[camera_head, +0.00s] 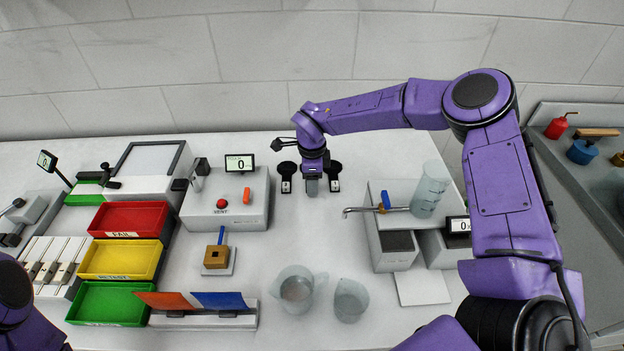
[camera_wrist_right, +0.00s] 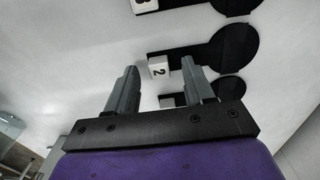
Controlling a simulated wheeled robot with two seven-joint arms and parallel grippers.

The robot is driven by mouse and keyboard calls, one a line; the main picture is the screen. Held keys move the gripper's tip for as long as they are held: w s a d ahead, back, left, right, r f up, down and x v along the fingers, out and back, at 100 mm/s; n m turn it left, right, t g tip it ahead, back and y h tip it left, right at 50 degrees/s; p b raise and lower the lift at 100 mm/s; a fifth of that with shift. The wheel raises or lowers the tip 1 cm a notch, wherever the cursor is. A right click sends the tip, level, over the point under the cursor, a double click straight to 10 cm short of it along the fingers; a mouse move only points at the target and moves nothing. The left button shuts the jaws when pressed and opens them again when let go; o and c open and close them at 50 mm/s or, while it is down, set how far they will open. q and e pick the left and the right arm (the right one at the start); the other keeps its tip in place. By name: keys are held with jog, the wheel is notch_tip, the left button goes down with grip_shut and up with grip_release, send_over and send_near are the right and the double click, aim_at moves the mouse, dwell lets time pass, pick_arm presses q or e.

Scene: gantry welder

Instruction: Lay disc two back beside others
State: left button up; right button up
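Disc two is a black disc (camera_wrist_right: 229,47) with a flat black handle and a white tag (camera_wrist_right: 159,67) marked 2. In the right wrist view it lies in a row between a disc tagged 3 (camera_wrist_right: 143,4) and another black disc (camera_wrist_right: 228,88). My right gripper (camera_wrist_right: 159,65) is open, its fingers apart on either side of the number tag; neither visibly touches it. In the head view my right gripper (camera_head: 312,187) points down between two black discs (camera_head: 287,168) (camera_head: 334,168) and hides disc two. My left gripper is out of view.
Left of the discs stands a grey unit (camera_head: 255,212) with a red button. Red (camera_head: 104,234), yellow and green trays sit further left. Two clear beakers (camera_head: 296,289) (camera_head: 350,300) stand in front, and a grey stand (camera_head: 378,230) at right. The white table between is clear.

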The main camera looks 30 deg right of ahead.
jog(key=shift+r, duration=0.1)
notch_tip(320, 180, up, 10)
jog(key=b, duration=0.1)
jog(key=shift+r+b, duration=0.2)
jog(key=shift+b, duration=0.2)
dwell(0.4)
